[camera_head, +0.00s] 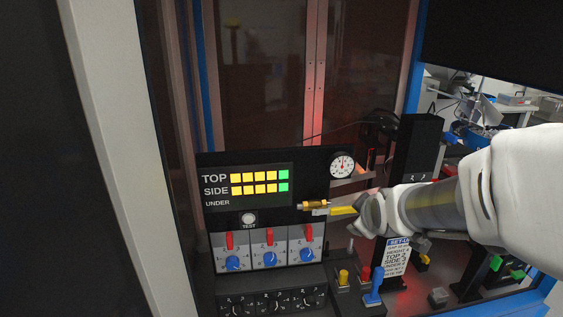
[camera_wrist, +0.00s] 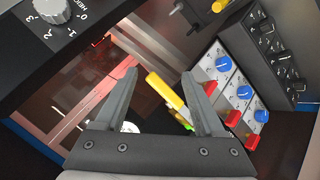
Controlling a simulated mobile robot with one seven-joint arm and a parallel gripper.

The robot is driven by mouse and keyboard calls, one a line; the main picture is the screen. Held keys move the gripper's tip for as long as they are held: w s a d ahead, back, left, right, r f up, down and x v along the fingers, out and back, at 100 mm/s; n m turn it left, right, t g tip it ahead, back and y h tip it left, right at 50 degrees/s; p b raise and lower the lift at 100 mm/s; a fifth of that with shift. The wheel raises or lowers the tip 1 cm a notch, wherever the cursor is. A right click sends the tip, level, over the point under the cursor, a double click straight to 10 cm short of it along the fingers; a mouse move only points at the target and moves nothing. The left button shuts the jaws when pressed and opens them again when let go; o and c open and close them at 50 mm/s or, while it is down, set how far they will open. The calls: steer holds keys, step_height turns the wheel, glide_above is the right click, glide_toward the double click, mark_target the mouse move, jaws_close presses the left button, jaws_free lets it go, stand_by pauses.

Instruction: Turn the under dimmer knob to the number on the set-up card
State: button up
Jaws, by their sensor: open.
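Three blue dimmer knobs sit under red levers on white plates. The rightmost, apparently the under knob (camera_head: 307,254), also shows in the wrist view (camera_wrist: 224,64); its label and pointer setting are too small to read. The set-up card (camera_head: 396,257) stands to the right of the panel. I make out "TOP 2" and "SIDE 3"; its under line is not legible. My gripper (camera_head: 352,210) is open, above and right of the knobs, beside a yellow lever (camera_head: 342,210). In the wrist view the lever shows between my fingers (camera_wrist: 160,74), apparently not gripped.
The display (camera_head: 248,186) has lit bars for TOP and SIDE, none for UNDER. A gauge (camera_head: 342,166) is above the lever. Black knobs (camera_head: 272,302) lie below the blue ones. A grey numbered knob (camera_wrist: 52,9) is at the wrist view's upper left.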

steer(key=shift+w+d+r+n, duration=0.1)
steer(key=shift+w+d+n, duration=0.2)
steer(key=shift+d, duration=0.3)
steer(key=shift+w+d+n, duration=0.2)
steer(key=shift+d+n, duration=0.1)
steer(key=shift+d, duration=0.25)
